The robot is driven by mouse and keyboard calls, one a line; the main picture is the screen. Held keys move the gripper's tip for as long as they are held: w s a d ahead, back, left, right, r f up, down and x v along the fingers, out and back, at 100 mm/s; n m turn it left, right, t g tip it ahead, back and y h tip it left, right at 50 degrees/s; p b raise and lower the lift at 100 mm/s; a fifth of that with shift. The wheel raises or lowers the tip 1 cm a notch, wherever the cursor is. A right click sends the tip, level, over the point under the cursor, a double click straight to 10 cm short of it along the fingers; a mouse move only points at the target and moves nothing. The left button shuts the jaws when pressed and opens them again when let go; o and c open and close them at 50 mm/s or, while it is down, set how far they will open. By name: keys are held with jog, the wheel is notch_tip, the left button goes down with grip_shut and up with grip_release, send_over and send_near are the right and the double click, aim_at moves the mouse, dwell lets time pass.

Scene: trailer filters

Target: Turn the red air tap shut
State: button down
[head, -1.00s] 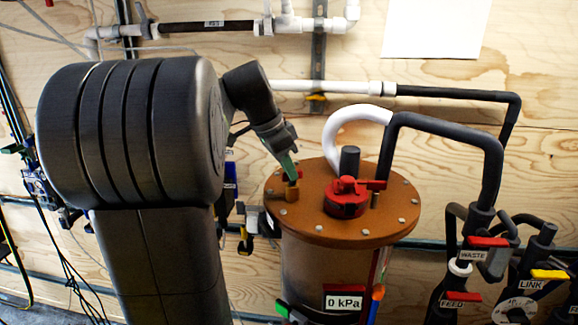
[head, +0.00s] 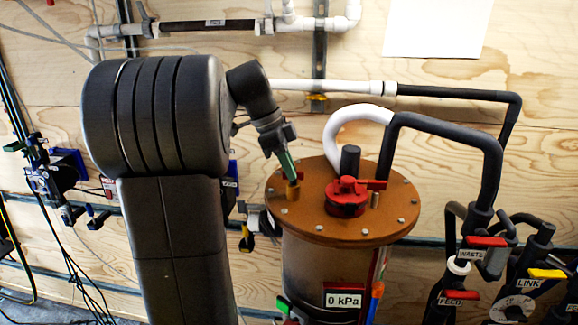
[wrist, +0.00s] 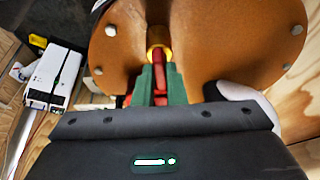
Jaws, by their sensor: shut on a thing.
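The red air tap is a small red lever (wrist: 160,72) on a brass stem (head: 293,192) near the left edge of the brown round lid (head: 335,230). My gripper (head: 290,174) comes down from the upper left, its green fingertips at the tap. In the wrist view, the gripper (wrist: 159,82) has one green finger on each side of the red lever and is shut on it. The lever runs back between the fingers from the brass stem. Most of the lever is hidden by the fingers in the head view.
A larger red fitting (head: 346,197) and a dark upright post (head: 349,162) stand mid-lid, right of my gripper. A black hose (head: 440,125) and white hose (head: 345,120) arch behind. Valves labelled WASTE (head: 486,242), FEED (head: 458,296) and LINK (head: 546,274) stand at right.

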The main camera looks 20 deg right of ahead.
jog(key=c, duration=1.5)
grip_release()
jog(key=v, duration=1.3)
jog(key=shift+w+a+r, duration=0.1)
jog(key=shift+a+r, duration=0.05)
jog(key=shift+r, duration=0.25)
jog(key=shift+f, duration=0.1)
jog(key=x, duration=1.3)
jog(key=shift+f, duration=0.3)
